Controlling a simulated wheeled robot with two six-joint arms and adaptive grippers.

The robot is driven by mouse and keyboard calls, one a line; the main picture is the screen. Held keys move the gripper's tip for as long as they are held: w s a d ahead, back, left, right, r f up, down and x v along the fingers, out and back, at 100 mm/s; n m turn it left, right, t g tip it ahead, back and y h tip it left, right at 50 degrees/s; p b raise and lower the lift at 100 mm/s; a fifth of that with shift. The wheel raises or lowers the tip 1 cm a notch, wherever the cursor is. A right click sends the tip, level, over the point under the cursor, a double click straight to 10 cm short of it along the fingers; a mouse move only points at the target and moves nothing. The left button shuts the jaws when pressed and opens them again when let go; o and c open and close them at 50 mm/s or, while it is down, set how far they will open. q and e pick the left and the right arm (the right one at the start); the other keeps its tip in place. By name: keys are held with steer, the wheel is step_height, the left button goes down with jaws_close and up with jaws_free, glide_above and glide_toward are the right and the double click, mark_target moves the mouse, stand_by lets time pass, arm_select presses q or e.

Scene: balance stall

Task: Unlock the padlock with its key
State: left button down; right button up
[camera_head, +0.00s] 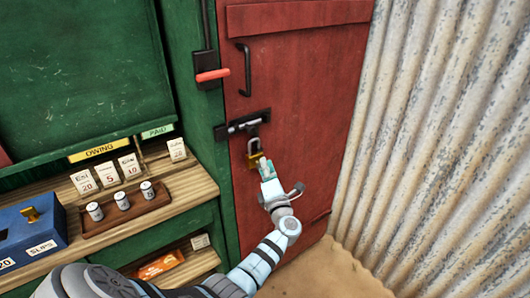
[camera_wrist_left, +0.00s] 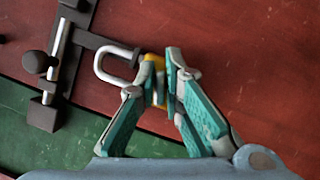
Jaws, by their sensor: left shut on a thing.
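A brass padlock (camera_head: 255,159) with a grey steel shackle hangs from the bolt (camera_head: 243,125) on the red door. In the left wrist view the shackle (camera_wrist_left: 113,66) passes by the dark bolt fitting, and the yellow padlock body (camera_wrist_left: 153,60) is partly hidden behind my fingers. My left gripper (camera_head: 265,166) is just below the padlock body, its fingertips (camera_wrist_left: 160,84) close to it. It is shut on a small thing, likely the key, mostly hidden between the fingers. I cannot tell whether the key is in the lock. My right gripper is not in view.
The red door (camera_head: 300,90) has a dark handle (camera_head: 245,70). A red-handled lever (camera_head: 212,75) is on the green frame. A wooden counter (camera_head: 190,190) at left holds a blue box (camera_head: 35,240), cards and weights (camera_head: 122,200). A corrugated wall (camera_head: 440,130) stands at right.

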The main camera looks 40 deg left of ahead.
arm_select(q)
steer(key=shift+m+g+h+p, duration=0.3)
steer(key=shift+m+h+p, duration=0.4)
steer(key=shift+m+p, duration=1.8)
steer(key=shift+n+p, duration=0.3)
steer(key=c, duration=1.8)
jaws_free()
steer(key=shift+f, duration=0.1)
steer(key=shift+o, duration=0.4)
steer(key=shift+d, duration=0.1)
steer(key=v, duration=1.2)
